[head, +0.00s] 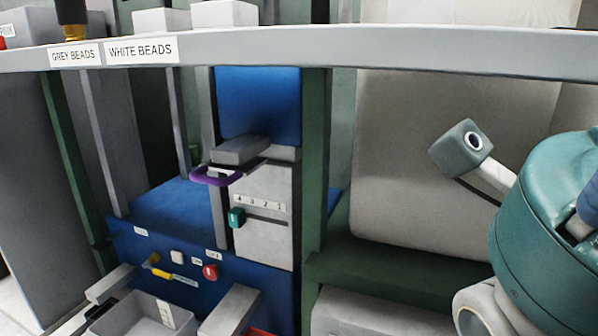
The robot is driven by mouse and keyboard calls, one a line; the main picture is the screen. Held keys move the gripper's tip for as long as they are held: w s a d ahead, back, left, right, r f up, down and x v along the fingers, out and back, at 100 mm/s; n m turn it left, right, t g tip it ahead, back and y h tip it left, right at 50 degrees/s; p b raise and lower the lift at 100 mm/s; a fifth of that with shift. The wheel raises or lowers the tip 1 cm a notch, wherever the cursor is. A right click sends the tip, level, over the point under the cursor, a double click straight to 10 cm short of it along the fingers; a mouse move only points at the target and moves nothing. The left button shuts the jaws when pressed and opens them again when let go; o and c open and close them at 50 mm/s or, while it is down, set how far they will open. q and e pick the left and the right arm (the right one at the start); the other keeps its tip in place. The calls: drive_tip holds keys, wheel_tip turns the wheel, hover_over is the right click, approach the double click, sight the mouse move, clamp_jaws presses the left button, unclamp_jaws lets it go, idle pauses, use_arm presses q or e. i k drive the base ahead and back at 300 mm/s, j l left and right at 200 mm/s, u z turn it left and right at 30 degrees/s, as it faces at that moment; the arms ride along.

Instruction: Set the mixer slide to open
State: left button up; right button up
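A blue machine (260,95) with a grey front box stands left of centre in the head view. A purple looped handle (212,176) sticks out to the left below a grey block (240,150). On the box's front, a teal knob (236,217) sits at the left end of a dark horizontal slot, under a scale numbered 4 3 2 1. No readable label names the mixer slide, so I cannot tell which of these it is, nor whether it is open. Neither of my grippers shows.
A grey shelf (400,52) with grey beads and white beads labels crosses the top. A blue panel below has a red knob (210,271), a yellow lever (161,273) and a white button (177,257). A grey bin (130,315) is at lower left. Green posts (314,160) flank the machine.

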sight(197, 176)
drive_tip(key=k+j, duration=0.25)
drive_tip(key=k, duration=0.2)
drive_tip(key=k+j, duration=0.25)
drive_tip(key=k, duration=0.2)
drive_tip(key=k+j, duration=0.25)
drive_tip(key=k, duration=0.2)
